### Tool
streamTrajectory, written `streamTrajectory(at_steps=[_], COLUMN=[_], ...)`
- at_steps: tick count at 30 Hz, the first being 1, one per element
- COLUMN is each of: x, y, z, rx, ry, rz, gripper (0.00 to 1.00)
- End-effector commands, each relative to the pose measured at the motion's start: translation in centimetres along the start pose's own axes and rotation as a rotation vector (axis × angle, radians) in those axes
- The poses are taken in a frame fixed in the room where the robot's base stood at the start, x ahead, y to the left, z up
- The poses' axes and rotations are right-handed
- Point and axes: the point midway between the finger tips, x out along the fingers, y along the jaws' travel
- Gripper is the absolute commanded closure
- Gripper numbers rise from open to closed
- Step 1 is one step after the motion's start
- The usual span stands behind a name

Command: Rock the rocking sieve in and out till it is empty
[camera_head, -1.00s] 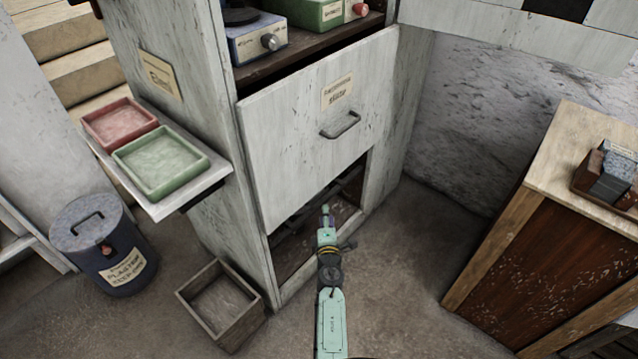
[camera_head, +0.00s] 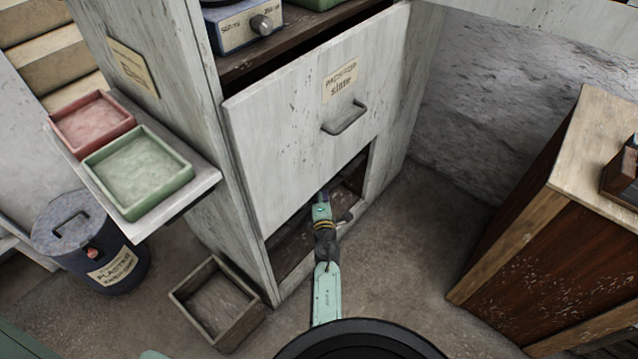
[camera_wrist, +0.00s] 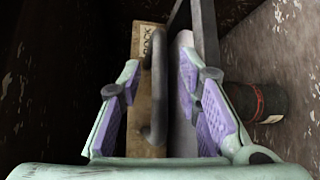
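The rocking sieve shows in the wrist view as a wooden front (camera_wrist: 146,45) with a "ROCK" label and a dark bar handle (camera_wrist: 158,85). The handle lies between the two purple-padded fingers of my gripper (camera_wrist: 160,66), with a gap to each finger. The gripper is open. In the head view my gripper (camera_head: 322,198) reaches into the dark opening below the cabinet's front panel, and the sieve cannot be made out there. Whether the sieve holds anything is hidden.
The cabinet front panel (camera_head: 300,140) with a handle hangs above my arm. A wooden box (camera_head: 215,305) stands on the floor at left. Red (camera_head: 92,122) and green (camera_head: 138,170) trays sit on a side shelf. A dark cylinder (camera_wrist: 262,103) is right of my gripper.

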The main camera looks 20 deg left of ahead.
Motion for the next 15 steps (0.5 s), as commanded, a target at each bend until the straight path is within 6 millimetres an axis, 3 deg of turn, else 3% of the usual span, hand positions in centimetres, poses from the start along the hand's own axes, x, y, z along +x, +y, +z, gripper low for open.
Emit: streamTrajectory(at_steps=[15], x=[-0.08], y=[-0.16], z=[-0.02], rx=[0.0], ry=[0.001], rz=[0.0], gripper=[0.71])
